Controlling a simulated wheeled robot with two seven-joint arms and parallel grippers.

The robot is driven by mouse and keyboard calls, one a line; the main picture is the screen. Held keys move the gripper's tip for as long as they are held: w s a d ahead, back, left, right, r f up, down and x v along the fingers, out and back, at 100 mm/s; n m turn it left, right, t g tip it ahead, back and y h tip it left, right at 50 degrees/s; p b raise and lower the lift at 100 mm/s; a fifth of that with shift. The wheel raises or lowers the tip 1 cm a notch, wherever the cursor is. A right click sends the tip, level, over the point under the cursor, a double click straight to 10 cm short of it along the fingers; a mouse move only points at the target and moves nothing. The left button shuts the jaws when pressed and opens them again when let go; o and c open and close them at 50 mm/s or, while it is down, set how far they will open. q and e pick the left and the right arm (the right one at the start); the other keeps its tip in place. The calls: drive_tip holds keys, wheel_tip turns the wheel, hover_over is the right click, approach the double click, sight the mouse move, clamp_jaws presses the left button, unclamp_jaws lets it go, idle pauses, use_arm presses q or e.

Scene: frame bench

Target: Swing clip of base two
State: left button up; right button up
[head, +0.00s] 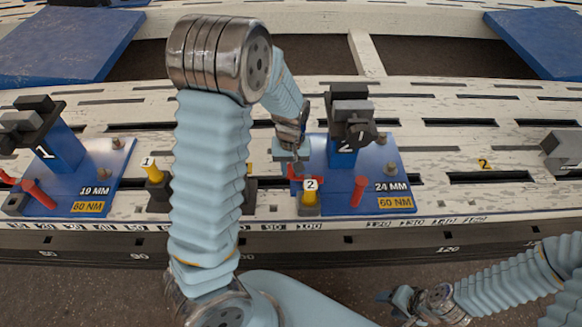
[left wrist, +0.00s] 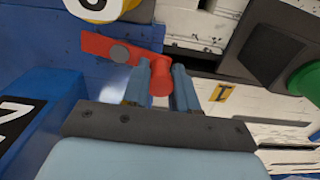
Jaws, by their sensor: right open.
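Base two is a blue plate (head: 395,170) marked 24 MM and 60 NM, with a blue post labelled 2 and a dark clamp head (head: 350,110) on top. A red clip (head: 296,172) shows at its left edge, partly hidden by my left gripper (head: 290,158). In the left wrist view, the red clip (left wrist: 108,47) runs sideways, and its round handle (left wrist: 160,78) sits between my left fingers (left wrist: 160,88). The fingers appear to touch the handle on both sides. My right gripper (head: 392,298) is open and empty in front of the bench.
A second red bar (head: 358,192) stands on base two, beside a yellow-topped piece (head: 310,196) tagged 2. Base one (head: 95,165) stands at the left with its own red parts. A grey block (head: 563,152) lies at the right. My left arm hides the middle bench.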

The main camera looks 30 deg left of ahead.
use_arm(q)
clamp_jaws()
drive_tip(key=m, duration=0.1)
drive_tip(key=w+m, duration=0.1)
drive_tip(key=m, duration=0.1)
drive_tip(key=shift+w+a+b, duration=0.2)
drive_tip(key=shift+w+b, duration=0.05)
drive_tip(key=shift+b, duration=0.1)
drive_tip(key=m, duration=0.1)
drive_tip(key=w+m, duration=0.1)
drive_tip(key=m, duration=0.2)
drive_tip(key=shift+w+d+b, duration=0.1)
drive_tip(key=shift+w+b, duration=0.15)
drive_tip(key=shift+b, duration=0.05)
drive_tip(key=m, duration=0.1)
drive_tip(key=w+m, duration=0.1)
drive_tip(key=m, duration=0.2)
drive_tip(key=shift+w+d+m, duration=0.3)
drive_tip(key=shift+w+d, duration=0.05)
drive_tip(key=shift+d, duration=0.05)
drive_tip(key=shift+w+d+m, duration=0.3)
drive_tip(key=shift+m, duration=0.65)
drive_tip(key=shift+w+d+m, duration=0.25)
drive_tip(key=shift+m, duration=0.7)
drive_tip(key=shift+d, duration=0.1)
